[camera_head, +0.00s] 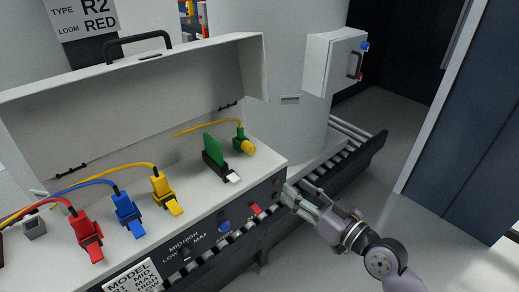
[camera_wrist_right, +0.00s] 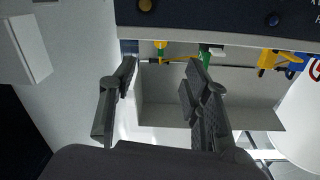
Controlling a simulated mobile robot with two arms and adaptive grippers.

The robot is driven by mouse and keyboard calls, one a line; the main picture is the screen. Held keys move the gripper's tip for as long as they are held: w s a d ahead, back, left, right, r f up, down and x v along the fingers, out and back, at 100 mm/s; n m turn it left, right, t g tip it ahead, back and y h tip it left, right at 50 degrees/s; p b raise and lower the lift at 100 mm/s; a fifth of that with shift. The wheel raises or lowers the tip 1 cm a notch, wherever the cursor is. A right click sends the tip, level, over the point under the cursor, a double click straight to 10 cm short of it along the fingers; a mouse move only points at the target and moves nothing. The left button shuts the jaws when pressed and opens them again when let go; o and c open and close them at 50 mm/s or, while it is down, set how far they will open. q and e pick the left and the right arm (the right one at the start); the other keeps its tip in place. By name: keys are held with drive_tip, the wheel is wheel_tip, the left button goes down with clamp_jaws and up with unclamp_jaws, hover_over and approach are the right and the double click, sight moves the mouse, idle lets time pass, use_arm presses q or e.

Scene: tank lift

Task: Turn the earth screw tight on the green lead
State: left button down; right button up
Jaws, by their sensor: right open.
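The green lead (camera_head: 208,124) is a yellow cable ending in a green clip (camera_head: 239,135) at the right end of the white panel top. A round yellow knob (camera_head: 248,147), seemingly the earth screw, sits at the clip; its tightness cannot be told. The knob also shows in the right wrist view (camera_wrist_right: 160,44). My right gripper (camera_head: 292,193) is open and empty, beside the panel's right front corner, apart from the knob. Its two spread fingers (camera_wrist_right: 162,75) show in the wrist view with nothing between them. My left gripper is not in view.
A green-handled switch (camera_head: 213,150) stands left of the clip. Yellow (camera_head: 163,190), blue (camera_head: 127,212) and red (camera_head: 87,235) plugs stand further left. The raised lid (camera_head: 150,95) rises behind. A white box (camera_head: 333,62) hangs on the tank (camera_head: 290,50). Floor is free at right.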

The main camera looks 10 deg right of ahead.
drive_tip(key=r, duration=0.1)
drive_tip(key=p, duration=0.2)
approach(252, 151)
drive_tip(key=p+x, duration=0.1)
drive_tip(key=x, duration=0.8)
drive_tip(key=shift+d, duration=0.1)
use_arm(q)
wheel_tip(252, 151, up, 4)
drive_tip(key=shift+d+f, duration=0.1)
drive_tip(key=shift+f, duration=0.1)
use_arm(e)
drive_tip(key=shift+c, duration=0.5)
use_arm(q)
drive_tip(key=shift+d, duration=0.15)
use_arm(e)
clamp_jaws()
